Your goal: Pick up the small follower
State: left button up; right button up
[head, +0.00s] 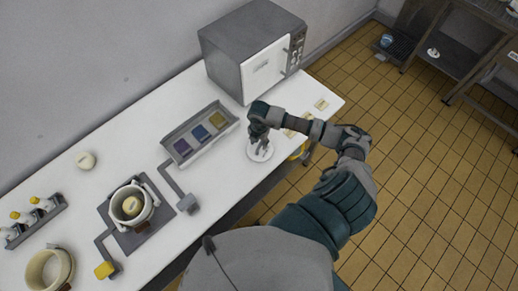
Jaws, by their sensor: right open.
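A flat white round disc (256,156), which may be the small follower, lies on the white table near its front edge. My right gripper (262,147) is open and points down over this disc, with its fingers covering the disc's middle. I cannot tell whether the fingers touch it. My left gripper is not in view. A small cream round piece (86,160) lies at the back left of the table, and a similar one (131,206) sits inside a white pot (146,215).
A grey tray (168,147) with several coloured squares lies left of my right gripper. A grey-white oven-like box (254,48) stands behind it. A bottle rack (30,222) and a cream pot (48,270) are at left. Bare table (120,130) lies toward the wall.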

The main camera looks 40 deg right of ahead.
aim_at(260, 145)
jog(key=f, duration=0.2)
jog(key=shift+d+f, duration=0.2)
jog(key=shift+f, duration=0.2)
jog(key=shift+d+f, duration=0.3)
jog(key=shift+f, duration=0.2)
jog(key=shift+a+r, duration=0.1)
jog(key=shift+a, duration=0.15)
grip_shut()
jog(key=shift+a, duration=0.1)
jog(key=shift+r, duration=0.15)
